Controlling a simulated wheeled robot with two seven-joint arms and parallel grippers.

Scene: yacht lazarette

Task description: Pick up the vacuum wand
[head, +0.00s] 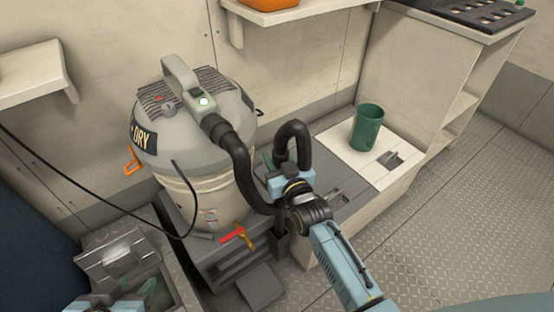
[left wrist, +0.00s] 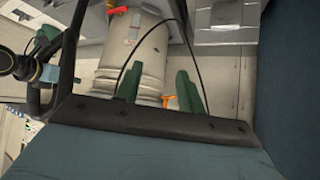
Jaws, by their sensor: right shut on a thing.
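The vacuum (head: 195,140) is a grey-topped drum with a lit green button on a dark stand. Its black hose (head: 238,165) runs from the top down to my right gripper (head: 275,167), which is shut on the black wand end by the loop (head: 292,135). The gripper body hides most of the wand. The left wrist view shows the drum (left wrist: 135,55) and my right gripper (left wrist: 42,45) beside it. My left gripper (left wrist: 160,85) is open and empty, its green fingers apart, pointing towards the drum. It is only partly in the head view, at the bottom left.
A green cup (head: 367,128) stands on a white panel (head: 345,150) right of my right gripper. A red-handled valve (head: 233,235) sits below the drum. An open metal box (head: 115,258) is at lower left, and a black cable (head: 100,200) hangs there. Floor at right is clear.

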